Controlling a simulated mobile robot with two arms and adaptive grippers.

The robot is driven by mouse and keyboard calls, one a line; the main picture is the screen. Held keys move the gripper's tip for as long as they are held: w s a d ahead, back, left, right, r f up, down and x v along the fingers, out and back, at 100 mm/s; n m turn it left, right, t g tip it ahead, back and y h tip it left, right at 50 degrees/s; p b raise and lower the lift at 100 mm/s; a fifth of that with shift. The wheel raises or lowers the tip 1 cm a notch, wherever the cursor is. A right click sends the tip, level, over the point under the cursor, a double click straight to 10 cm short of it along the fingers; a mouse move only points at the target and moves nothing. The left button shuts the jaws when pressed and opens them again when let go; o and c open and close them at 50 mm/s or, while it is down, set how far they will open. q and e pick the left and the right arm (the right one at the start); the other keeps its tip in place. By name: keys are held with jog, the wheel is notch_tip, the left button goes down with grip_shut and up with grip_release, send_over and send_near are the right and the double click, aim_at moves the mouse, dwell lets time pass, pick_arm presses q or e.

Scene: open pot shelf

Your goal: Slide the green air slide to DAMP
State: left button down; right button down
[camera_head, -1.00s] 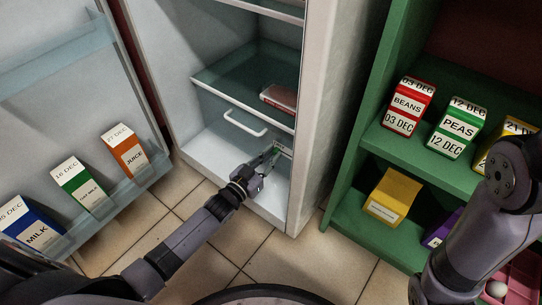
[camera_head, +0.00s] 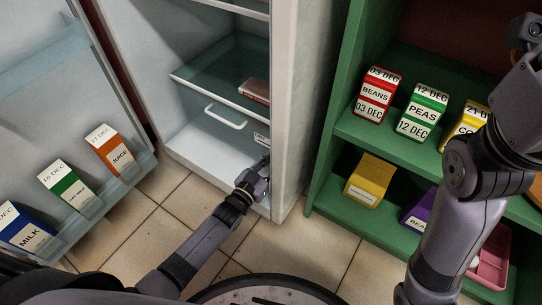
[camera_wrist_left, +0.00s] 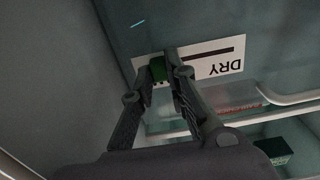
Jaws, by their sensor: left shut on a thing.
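The green air slide (camera_wrist_left: 158,70) shows in the left wrist view between the fingertips of my left gripper (camera_wrist_left: 163,68), which is shut on it. The slide sits on a white plate (camera_wrist_left: 206,58) with a dark slot and the upside-down word DRY (camera_wrist_left: 226,67) at the right. No DAMP mark is visible; the fingers cover part of the plate. In the head view the plate (camera_head: 261,139) is on the fridge's right inner wall, and my left gripper (camera_head: 263,168) is at that wall nearer the front. My right arm shows at the right, its gripper out of view.
The open fridge has a glass shelf with a red packet (camera_head: 255,91) and a white handle (camera_head: 225,117) beneath. Cartons stand in the door rack (camera_head: 98,200) at left. A green shelf (camera_head: 345,128) with boxes stands at right. Tiled floor (camera_head: 290,245) lies between.

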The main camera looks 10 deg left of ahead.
pick_arm(q)
jog(key=c, duration=1.6)
grip_release()
jog(key=shift+d, duration=0.25)
jog(key=shift+o, duration=0.2)
jog(key=v, duration=1.2)
